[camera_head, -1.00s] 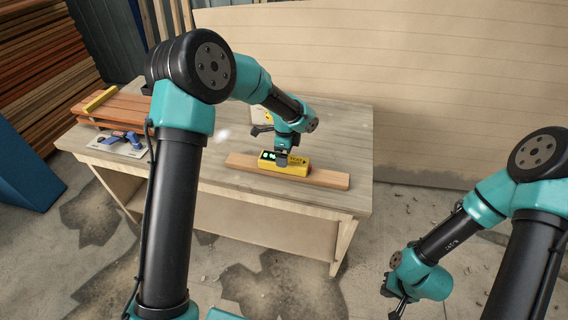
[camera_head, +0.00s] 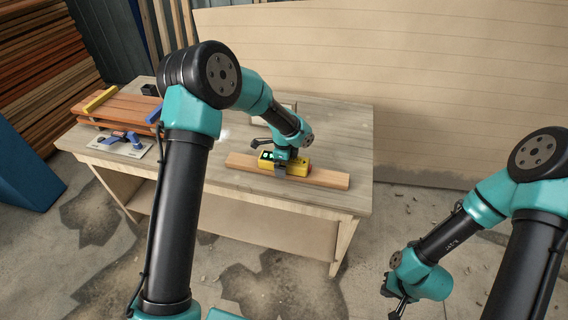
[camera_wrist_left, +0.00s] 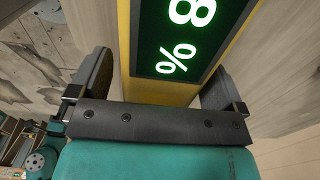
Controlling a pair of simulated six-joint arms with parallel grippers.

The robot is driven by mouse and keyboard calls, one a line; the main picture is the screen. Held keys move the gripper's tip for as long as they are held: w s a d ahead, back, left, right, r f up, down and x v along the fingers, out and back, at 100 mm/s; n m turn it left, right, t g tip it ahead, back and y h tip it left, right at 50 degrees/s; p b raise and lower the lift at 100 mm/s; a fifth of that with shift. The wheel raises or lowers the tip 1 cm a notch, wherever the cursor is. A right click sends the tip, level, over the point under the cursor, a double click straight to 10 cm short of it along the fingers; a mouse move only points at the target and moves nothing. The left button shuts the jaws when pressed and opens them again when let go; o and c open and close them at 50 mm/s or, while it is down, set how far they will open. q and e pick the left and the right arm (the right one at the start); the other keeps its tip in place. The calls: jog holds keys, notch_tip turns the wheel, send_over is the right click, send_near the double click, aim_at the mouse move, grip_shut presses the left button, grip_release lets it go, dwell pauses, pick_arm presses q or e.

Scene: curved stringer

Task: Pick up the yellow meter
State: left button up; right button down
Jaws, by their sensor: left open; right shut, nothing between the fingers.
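The yellow meter (camera_head: 298,167) lies on a wooden plank (camera_head: 328,179) on the workbench. My left gripper (camera_head: 279,169) is down at the meter in the head view and partly hides it. In the left wrist view the meter (camera_wrist_left: 150,91) fills the space between the two fingers of my left gripper (camera_wrist_left: 158,85), with its dark display showing green digits and a percent sign. The fingers stand on both sides of the meter, apart from each other, with a gap visible at the left finger. My right gripper (camera_head: 398,308) is shut and empty, low at the right, away from the bench.
The workbench (camera_head: 235,195) has bare room around the plank. At its left end are stacked reddish boards (camera_head: 125,108) with a yellow bar, and a blue-handled tool (camera_head: 125,140) on a pale plate. A large beige panel (camera_head: 440,80) stands behind.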

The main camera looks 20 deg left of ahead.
pick_arm(q)
jog(key=shift+c, duration=0.4)
jog(key=c, duration=1.2)
jog(key=shift+r, duration=0.1)
jog(key=shift+r, duration=0.45)
notch_tip(320, 180, up, 3)
jog(key=shift+f, duration=0.1)
jog(key=s+d, duration=0.1)
jog(key=s, duration=0.4)
jog(key=s+d, duration=0.2)
jog(key=s, duration=0.3)
jog(key=s+d+r, duration=0.1)
jog(key=s, duration=0.4)
jog(key=shift+s+d, duration=0.2)
jog(key=shift+d, duration=0.05)
